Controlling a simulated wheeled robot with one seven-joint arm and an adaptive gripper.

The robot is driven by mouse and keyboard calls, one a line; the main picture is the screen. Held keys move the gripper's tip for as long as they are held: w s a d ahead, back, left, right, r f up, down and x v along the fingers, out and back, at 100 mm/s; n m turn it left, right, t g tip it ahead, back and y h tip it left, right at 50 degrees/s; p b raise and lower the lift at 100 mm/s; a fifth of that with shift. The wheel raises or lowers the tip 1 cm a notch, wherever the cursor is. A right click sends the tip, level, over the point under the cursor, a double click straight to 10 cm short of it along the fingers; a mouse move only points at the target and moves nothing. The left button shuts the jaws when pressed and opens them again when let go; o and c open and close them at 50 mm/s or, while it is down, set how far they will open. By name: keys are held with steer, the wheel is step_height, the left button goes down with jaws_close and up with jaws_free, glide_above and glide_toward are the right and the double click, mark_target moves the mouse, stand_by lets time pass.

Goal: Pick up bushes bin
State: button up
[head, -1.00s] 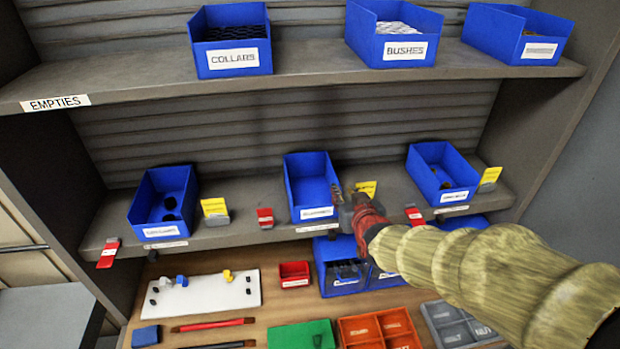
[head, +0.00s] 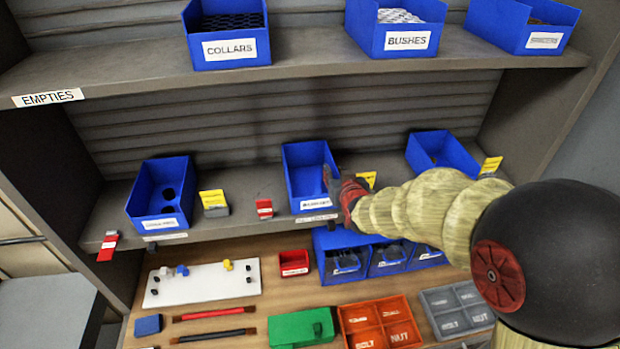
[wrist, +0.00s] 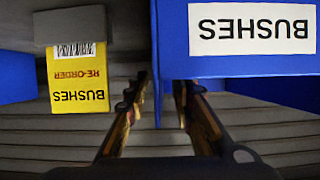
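The middle bin (head: 290,180) on the middle shelf is blue and looks empty. Its front label is blurred in the head view, but the wrist view, which is upside down, shows BUSHES on this bin (wrist: 172,62). My gripper (head: 328,180) is at the bin's right wall. In the wrist view my gripper (wrist: 163,92) has its fingers apart, and the blue side wall appears to run between them; I cannot tell whether they touch it. Another BUSHES bin (head: 376,42), holding light-coloured parts, stands on the top shelf.
A yellow BUSHES re-order card (wrist: 78,78) stands close beside the bin, partly behind my arm in the head view. A red tag (head: 264,209) is to its left. Other blue bins (head: 146,195) (head: 425,150) flank it. The top shelf (head: 110,80) overhangs; the workbench below is crowded.

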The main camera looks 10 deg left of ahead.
steer(key=shift+w, duration=0.1)
steer(key=shift+c, duration=0.8)
steer(key=c, duration=0.4)
jaws_close()
